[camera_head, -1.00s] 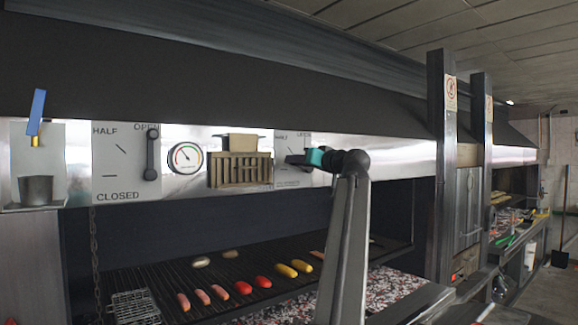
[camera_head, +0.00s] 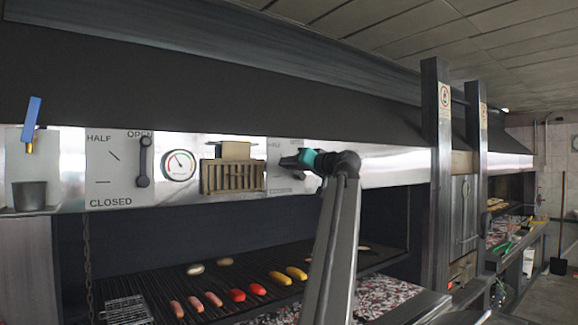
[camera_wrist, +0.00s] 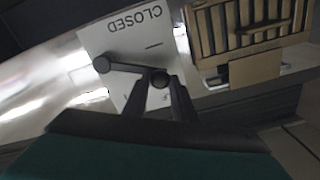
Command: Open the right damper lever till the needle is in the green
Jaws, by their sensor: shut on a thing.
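The right damper lever (camera_wrist: 125,67) is a dark bar on a white plate (camera_wrist: 105,38) marked CLOSED, upside down in the wrist view. Its pivot is at the left. It lies between the CLOSED mark and the half position, tilted off the CLOSED line.
The left lever (camera_head: 144,162) stands upright at OPEN. A slatted tan vent box (camera_head: 233,177) sits between gauge and right plate. Below is a grill (camera_head: 215,281) with sausages and vegetables. A metal cup (camera_head: 29,195) is at the far left. Dark posts (camera_head: 436,180) stand to the right.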

